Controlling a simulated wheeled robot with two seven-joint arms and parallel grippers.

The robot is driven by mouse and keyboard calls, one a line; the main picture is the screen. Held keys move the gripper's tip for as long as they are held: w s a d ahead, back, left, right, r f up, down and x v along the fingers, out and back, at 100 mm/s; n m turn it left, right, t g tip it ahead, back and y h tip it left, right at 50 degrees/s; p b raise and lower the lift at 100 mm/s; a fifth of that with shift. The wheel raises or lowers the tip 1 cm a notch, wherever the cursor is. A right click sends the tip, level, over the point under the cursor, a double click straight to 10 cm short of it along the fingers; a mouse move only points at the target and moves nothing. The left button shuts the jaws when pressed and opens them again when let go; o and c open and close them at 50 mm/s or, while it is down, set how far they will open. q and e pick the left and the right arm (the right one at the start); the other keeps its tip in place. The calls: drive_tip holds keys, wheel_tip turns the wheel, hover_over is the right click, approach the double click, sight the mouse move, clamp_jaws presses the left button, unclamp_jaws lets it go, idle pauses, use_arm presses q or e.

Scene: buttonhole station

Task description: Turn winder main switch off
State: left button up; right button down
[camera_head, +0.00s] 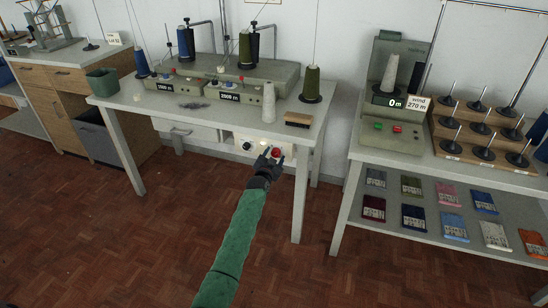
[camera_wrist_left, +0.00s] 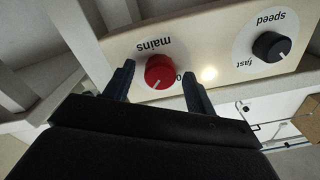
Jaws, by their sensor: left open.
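The winder main switch is a red rotary knob (camera_head: 277,152) on a pale panel under the front of the left table. In the left wrist view the red knob (camera_wrist_left: 160,70) is labelled "mains", with a "0" partly visible at its right. Its white mark points to the lower left, away from the "0". My left gripper (camera_head: 272,156) is at the panel. In the left wrist view its open fingers (camera_wrist_left: 158,84) stand on either side of the knob, with a gap visible on each side. My right gripper is not in view.
A lit lamp (camera_wrist_left: 209,73) and a black "speed" knob (camera_wrist_left: 271,46) sit beside the switch on the panel. The winder (camera_head: 232,80) and several thread cones stand on the table above. A table leg (camera_head: 300,195) is close at right. The floor in front is clear.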

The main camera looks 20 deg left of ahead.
use_arm(q)
drive_tip(key=c, duration=1)
